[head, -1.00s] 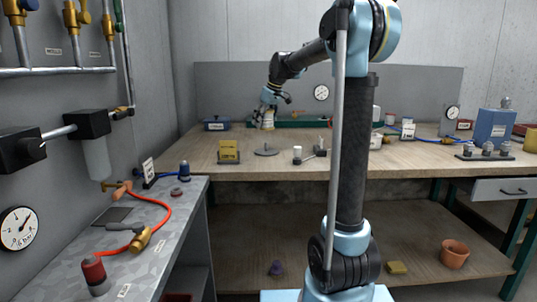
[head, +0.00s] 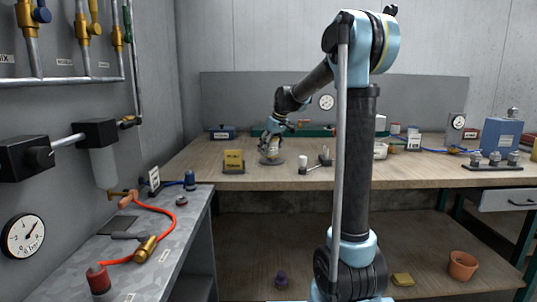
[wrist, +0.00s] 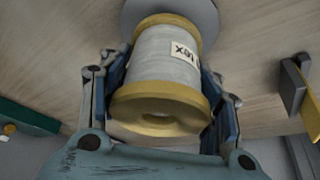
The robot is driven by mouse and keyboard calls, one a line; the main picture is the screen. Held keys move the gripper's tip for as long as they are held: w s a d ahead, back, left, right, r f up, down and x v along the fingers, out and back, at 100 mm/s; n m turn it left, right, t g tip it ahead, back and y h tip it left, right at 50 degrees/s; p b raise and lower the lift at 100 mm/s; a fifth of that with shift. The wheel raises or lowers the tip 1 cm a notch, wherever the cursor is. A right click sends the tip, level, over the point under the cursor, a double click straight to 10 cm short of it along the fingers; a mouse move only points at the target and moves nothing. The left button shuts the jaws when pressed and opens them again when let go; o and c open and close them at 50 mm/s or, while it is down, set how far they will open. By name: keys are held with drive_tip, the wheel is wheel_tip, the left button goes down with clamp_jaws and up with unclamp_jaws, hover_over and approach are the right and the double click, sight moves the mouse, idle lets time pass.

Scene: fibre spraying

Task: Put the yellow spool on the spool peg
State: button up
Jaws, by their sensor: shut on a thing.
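The yellow spool (wrist: 165,108) has yellow flanges and pale thread with a small printed label. In the wrist view my gripper (wrist: 163,72) is shut on it, one finger on each side. A round grey base plate (wrist: 205,18) shows behind the spool's far end. In the head view my gripper (head: 270,148) is over this grey disc (head: 272,162) on the workbench. The peg itself is hidden behind the spool and fingers. I cannot tell whether the spool is around the peg or touching the plate.
A yellow block-like stand (head: 233,161) is left of the disc. A small white cylinder (head: 303,164) and a dark fixture (head: 325,158) stand to its right. A long green tray (head: 318,132) lies farther back. Bare bench top separates these things.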

sight(277, 139)
drive_tip(key=shift+f, duration=0.95)
drive_tip(key=o, duration=1.3)
drive_tip(key=shift+f, duration=0.1)
drive_tip(key=v, duration=1.2)
